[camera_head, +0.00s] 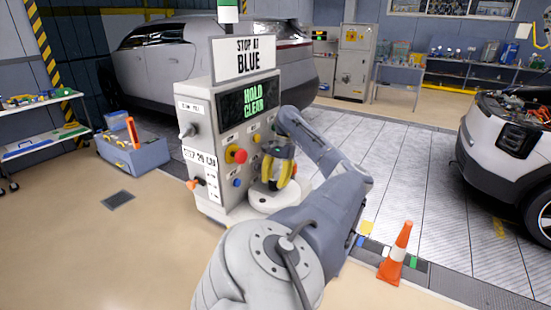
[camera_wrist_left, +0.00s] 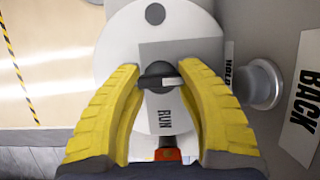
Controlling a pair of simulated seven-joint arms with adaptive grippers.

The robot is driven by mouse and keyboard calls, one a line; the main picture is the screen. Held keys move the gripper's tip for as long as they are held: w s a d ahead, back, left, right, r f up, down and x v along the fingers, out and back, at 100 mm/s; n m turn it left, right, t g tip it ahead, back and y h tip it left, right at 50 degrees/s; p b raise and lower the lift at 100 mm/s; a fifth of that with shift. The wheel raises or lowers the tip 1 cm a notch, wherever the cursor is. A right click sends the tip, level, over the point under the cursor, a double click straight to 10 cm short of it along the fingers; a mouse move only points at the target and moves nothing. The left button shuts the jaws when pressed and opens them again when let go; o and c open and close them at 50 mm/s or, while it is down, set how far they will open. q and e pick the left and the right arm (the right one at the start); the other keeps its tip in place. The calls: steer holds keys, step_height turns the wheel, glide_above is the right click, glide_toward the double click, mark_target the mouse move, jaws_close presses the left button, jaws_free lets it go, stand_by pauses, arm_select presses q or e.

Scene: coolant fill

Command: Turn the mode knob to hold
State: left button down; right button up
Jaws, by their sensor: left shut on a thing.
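The bar points right, toward the HOLD label (camera_wrist_left: 229,76); the RUN label (camera_wrist_left: 165,121) is below the knob. My left gripper (camera_head: 278,186) reaches down over the plate, its yellow fingers shut on the knob's two sides in the left wrist view (camera_wrist_left: 160,82). The knob is hidden in the head view. My right gripper is not in view.
The console (camera_head: 200,85) has a screen (camera_head: 248,103) reading HOLD CLEAR, a red button (camera_head: 236,154) and a sign (camera_head: 247,57) reading STOP AT BLUE. A round silver button (camera_wrist_left: 262,83) is right of the plate. An orange cone (camera_head: 396,255) stands at right.

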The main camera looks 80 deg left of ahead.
arm_select(q)
steer(key=shift+s+d+f, duration=0.1)
steer(key=shift+s+d, duration=0.05)
steer(key=shift+s, duration=0.05)
steer(key=c, duration=0.9)
jaws_free()
steer(key=shift+s, duration=0.1)
steer(key=shift+o, duration=1.1)
steer(key=shift+w+a+r, duration=0.2)
steer(key=shift+w+r, duration=0.15)
steer(key=shift+r, duration=0.15)
steer(key=v, duration=1.1)
steer(key=shift+s, duration=0.1)
steer(key=shift+r, duration=0.1)
